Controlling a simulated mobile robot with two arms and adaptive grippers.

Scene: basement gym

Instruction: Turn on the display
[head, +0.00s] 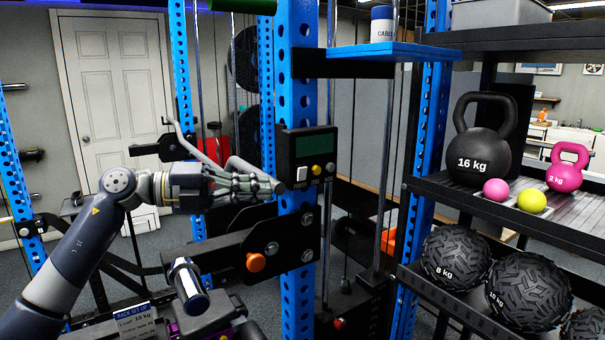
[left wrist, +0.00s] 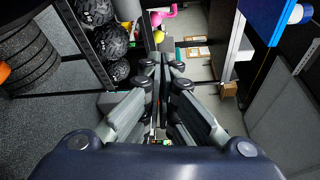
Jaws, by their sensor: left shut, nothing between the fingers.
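The display (head: 308,155) is a black box fixed to a blue rack post. Its screen (head: 312,144) is dark green with no readable digits. Below the screen are a white button (head: 302,174) labelled power, a yellow button (head: 317,170) and a grey button (head: 330,168). My left gripper (head: 279,187) is shut and empty, its tips just left of and slightly below the white button; I cannot tell whether they touch anything. In the left wrist view its closed fingers (left wrist: 162,62) fill the middle, and I cannot make out the display there. My right gripper is not in view.
The blue post (head: 297,80) stands behind the display. A black bracket with an orange knob (head: 256,262) sits below my left gripper. A blue shelf (head: 390,52) is at upper right. A rack at right holds a black kettlebell (head: 483,150) and textured balls (head: 455,254).

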